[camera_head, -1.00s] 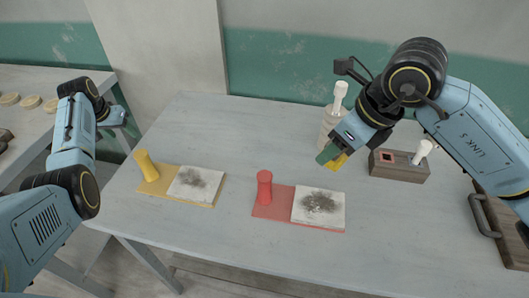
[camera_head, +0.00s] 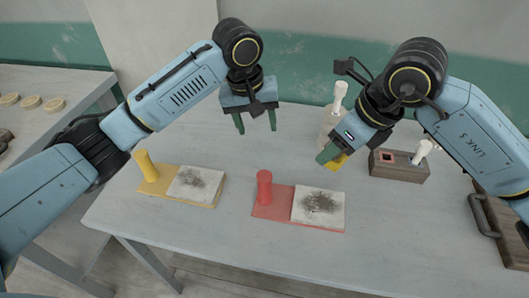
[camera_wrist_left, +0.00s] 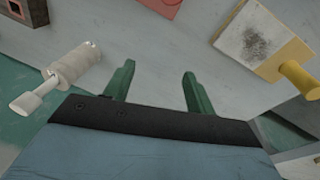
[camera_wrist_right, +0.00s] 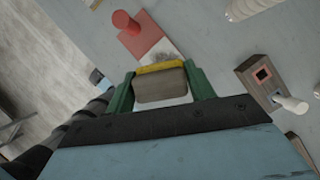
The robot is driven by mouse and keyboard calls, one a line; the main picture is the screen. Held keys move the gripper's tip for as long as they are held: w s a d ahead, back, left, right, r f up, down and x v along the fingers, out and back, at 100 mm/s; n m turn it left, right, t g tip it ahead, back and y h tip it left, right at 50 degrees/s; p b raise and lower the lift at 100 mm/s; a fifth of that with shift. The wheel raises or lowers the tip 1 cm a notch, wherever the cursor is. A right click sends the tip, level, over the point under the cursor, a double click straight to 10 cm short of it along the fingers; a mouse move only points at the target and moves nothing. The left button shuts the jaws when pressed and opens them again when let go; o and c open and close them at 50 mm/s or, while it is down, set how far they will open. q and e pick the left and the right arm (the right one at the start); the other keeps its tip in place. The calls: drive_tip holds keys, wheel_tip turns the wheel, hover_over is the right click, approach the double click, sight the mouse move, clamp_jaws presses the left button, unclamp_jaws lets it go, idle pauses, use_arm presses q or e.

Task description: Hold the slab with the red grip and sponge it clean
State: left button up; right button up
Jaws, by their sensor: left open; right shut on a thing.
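A second dirty slab (camera_head: 194,181) lies on a yellow board with a yellow grip (camera_head: 145,165). My left gripper (camera_head: 256,122) is open and empty above the back of the table, behind the red grip. My right gripper (camera_head: 330,162) is shut on a yellow and grey-brown sponge (camera_wrist_right: 160,83), held above and behind the red board's slab, clear of it.
A wooden block (camera_head: 400,170) with a white-handled tool is at right. A dark board with a metal handle (camera_head: 484,215) lies at the right edge. The front table is clear.

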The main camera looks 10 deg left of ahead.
use_arm(q)
drive_tip(key=g+y, duration=0.1)
hover_over(264, 188)
drive_tip(key=w, duration=0.3)
drive_tip(key=shift+s+a+f, duration=0.1)
drive_tip(key=shift+a+f, duration=0.1)
drive_tip(key=shift+f, duration=0.3)
drive_tip(key=shift+a+f, duration=0.15)
drive_tip(key=shift+f, duration=0.3)
drive_tip(key=shift+s+d+f+g, duration=0.15)
drive_tip(key=shift+s+f+g, duration=0.15)
drive_tip(key=shift+s+f, duration=0.15)
wheel_tip(264, 188, down, 12)
drive_tip(key=shift+r, duration=0.2)
clamp_jaws()
